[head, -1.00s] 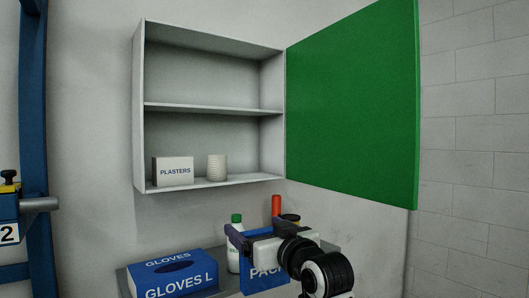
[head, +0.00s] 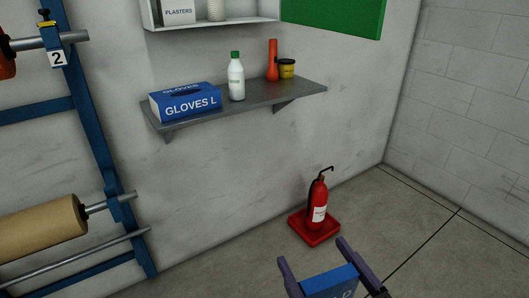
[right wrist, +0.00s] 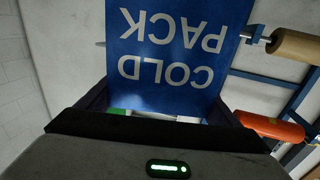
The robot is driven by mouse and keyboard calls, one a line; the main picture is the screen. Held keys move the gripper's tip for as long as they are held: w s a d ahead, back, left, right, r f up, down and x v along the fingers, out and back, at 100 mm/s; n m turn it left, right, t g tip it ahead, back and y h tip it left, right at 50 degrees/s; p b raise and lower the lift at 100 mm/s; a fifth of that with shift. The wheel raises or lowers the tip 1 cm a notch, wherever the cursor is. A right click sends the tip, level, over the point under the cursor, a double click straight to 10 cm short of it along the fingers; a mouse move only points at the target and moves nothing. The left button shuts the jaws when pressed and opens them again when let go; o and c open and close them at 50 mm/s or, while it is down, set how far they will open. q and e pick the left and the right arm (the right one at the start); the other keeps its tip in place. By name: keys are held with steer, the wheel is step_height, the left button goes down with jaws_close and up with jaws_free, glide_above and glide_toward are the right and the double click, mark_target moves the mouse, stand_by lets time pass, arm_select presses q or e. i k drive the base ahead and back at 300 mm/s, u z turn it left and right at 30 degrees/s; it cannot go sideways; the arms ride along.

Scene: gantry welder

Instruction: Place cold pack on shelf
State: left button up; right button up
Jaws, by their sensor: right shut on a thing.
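The blue cold pack (head: 331,281) shows at the bottom edge of the head view, partly cut off. My right gripper (head: 312,251) is shut on it, with one finger at each side. In the right wrist view the cold pack (right wrist: 178,55) fills the upper middle, its white lettering upside down. The grey wall shelf (head: 262,103) is higher in the head view, and the pack is apart from it. A blue gloves box (head: 187,101), a white bottle with a green cap (head: 236,80), a red-orange bottle (head: 273,62) and a yellow-black tub (head: 287,69) stand on it. My left gripper is out of view.
A white cabinet (head: 240,22) with an open green door (head: 335,14) hangs above the shelf. A red fire extinguisher (head: 318,205) stands on a red base on the floor. A blue rack (head: 96,150) with rolls is at left. The shelf's front strip looks bare.

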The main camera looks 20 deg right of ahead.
mark_target(271, 89)
steer(key=z, duration=0.45)
steer(key=i, duration=1)
steer(key=u, duration=0.3)
